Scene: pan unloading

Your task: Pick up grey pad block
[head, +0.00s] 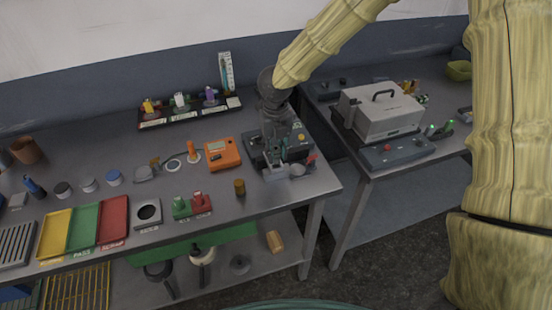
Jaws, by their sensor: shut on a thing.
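My gripper (275,155) reaches down over the right end of the left bench, at a dark box-like station (252,152). Its dark fingers are shut on a small light grey piece (274,173), which appears to be the grey pad block. The fingers and hand cover part of the block and the station. The picture is too small to tell whether the block is clear of the surface under it.
An orange meter (222,153) stands just left of the station. Green and red blocks (191,205) and coloured trays (85,229) lie further left. A grey machine (382,112) stands on the right bench, across a gap.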

